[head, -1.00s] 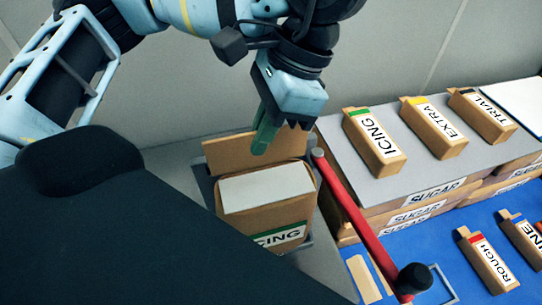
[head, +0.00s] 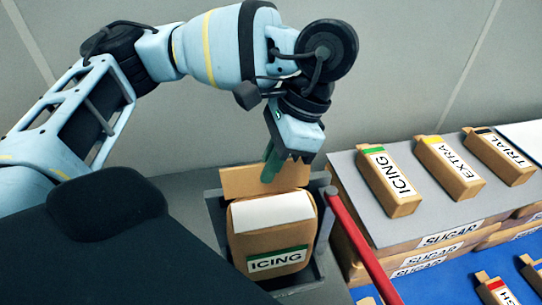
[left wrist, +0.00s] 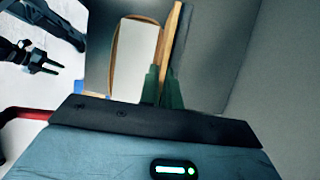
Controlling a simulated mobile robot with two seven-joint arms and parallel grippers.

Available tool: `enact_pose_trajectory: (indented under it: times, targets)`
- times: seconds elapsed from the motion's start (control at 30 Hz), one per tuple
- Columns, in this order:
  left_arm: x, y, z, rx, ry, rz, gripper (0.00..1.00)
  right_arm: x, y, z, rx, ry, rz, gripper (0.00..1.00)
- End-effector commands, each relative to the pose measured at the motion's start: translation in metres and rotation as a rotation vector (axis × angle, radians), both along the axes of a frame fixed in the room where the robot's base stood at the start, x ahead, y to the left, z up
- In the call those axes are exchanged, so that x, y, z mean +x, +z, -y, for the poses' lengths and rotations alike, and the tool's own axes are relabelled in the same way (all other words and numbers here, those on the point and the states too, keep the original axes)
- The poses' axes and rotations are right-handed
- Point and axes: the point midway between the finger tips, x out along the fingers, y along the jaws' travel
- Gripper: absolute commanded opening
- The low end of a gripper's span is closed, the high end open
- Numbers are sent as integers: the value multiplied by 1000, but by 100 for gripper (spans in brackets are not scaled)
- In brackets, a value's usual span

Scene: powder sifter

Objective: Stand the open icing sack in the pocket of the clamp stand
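The open icing sack (head: 273,243) is a brown bag with a green-banded ICING label, a pale top and a raised brown back flap (head: 240,182). It appears upright within the grey walls of the clamp stand (head: 214,215); whether it touches the pocket floor is hidden. The stand's red bar (head: 352,237) is to the right of the sack. My left gripper (head: 271,168) points down at the flap; in the left wrist view its green fingers (left wrist: 161,88) lie close on both sides of the flap. My right gripper (left wrist: 48,62) shows small at upper left there, fingers apart and empty.
A grey-topped stack (head: 350,190) on the right carries small ICING (head: 390,183), EXTRA (head: 450,168) and TRIAL (head: 500,158) packets. More packets (head: 493,291) lie on the blue surface (head: 430,288) in front. A plain wall stands behind.

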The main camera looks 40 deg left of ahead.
Motion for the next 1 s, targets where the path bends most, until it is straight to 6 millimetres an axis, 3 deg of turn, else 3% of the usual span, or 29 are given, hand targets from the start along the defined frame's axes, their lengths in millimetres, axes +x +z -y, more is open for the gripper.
enact_pose_trajectory:
  times: [0.17, 0.4, 0.97, 1.0]
  targets:
    - [0, -2, 0, -2, -1, 1, 0, 1, 1, 0, 1, 0, 3, 36]
    - [0, -31, 0, -2, 0, -2, 0, -2, -3, -1, 2, -1, -5, 36]
    - [2, -39, -3, -1, 0, 3, 0, 1, -2, -2, 4, -3, -1, 36]
    - [2, -40, -3, 0, 1, 2, 8, 1, -2, -1, 4, -3, -1, 36]
